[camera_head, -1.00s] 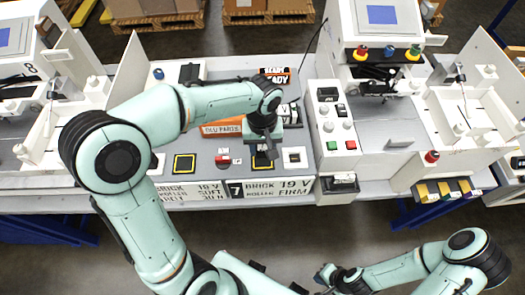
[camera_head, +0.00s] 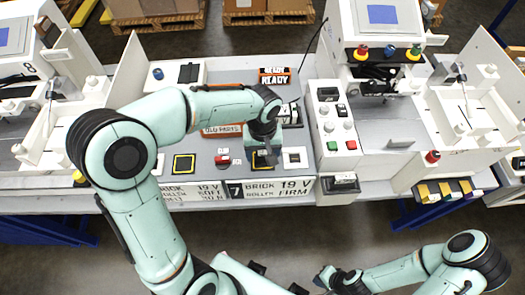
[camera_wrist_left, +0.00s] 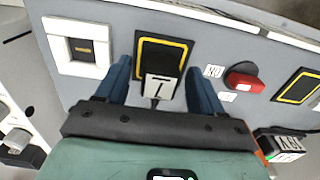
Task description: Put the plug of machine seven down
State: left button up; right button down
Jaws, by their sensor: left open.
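The plug of machine seven (camera_wrist_left: 160,88) is a small pale block marked 7, with a dark cable end. In the left wrist view it is at the black pad with a yellow outline (camera_wrist_left: 178,48). Whether it rests flat there I cannot tell. My left gripper (camera_wrist_left: 157,72) is open, one finger on each side of the plug, with gaps visible. In the head view my left gripper (camera_head: 265,158) is over the bench front and hides the plug and most of that pad. My right gripper (camera_head: 326,276) is low in the picture, away from the bench; its jaws are too small to judge.
A white socket plate (camera_wrist_left: 83,48) is beside the pad, also in the head view (camera_head: 294,157). A red switch (camera_wrist_left: 243,78) is on the other side, then a second yellow-outlined pad (camera_head: 184,164). A white control box (camera_head: 335,130) stands to the right.

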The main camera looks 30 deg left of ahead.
aim_at(263, 152)
pick_arm(q)
jog(key=shift+r, duration=0.4)
notch_tip(263, 152, up, 12)
jog(key=p, duration=0.1)
jog(key=shift+f, duration=0.2)
pick_arm(e)
jog(key=shift+w+r, duration=0.95)
jog(key=shift+r, duration=0.1)
